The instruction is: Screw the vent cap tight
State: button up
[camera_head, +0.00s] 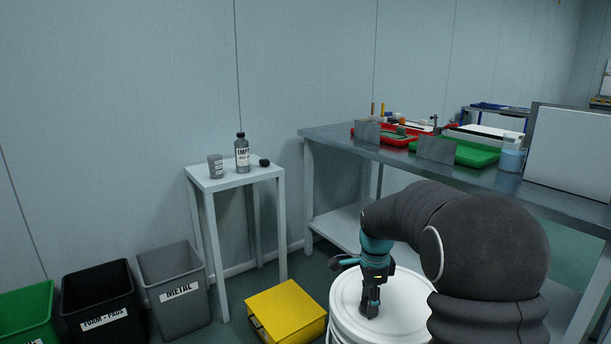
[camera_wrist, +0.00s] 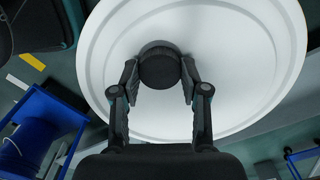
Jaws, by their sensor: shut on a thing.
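The vent cap (camera_wrist: 159,66) is a dark round cap with a ribbed rim, on the white lid (camera_wrist: 235,70) of a drum. My gripper (camera_wrist: 160,80) is shut on the cap, with one finger on each side of it. In the head view my gripper (camera_head: 370,308) points down onto the white drum lid (camera_head: 405,310) at the lower right. The cap is hidden behind my fingers there. Whether the cap sits flush on the lid cannot be told.
A small white table (camera_head: 230,180) holds a grey cup (camera_head: 215,166), a bottle (camera_head: 242,153) and a small dark cap (camera_head: 264,162). A yellow box (camera_head: 286,314) stands left of the drum. Bins line the left wall. A steel workbench (camera_head: 335,138) with red and green trays stands behind my arm.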

dwell(0.3)
jog(key=shift+m, duration=2.5)
jog(key=o, duration=1.2)
jog(key=shift+r, duration=0.15)
jog(key=shift+r, duration=3.35)
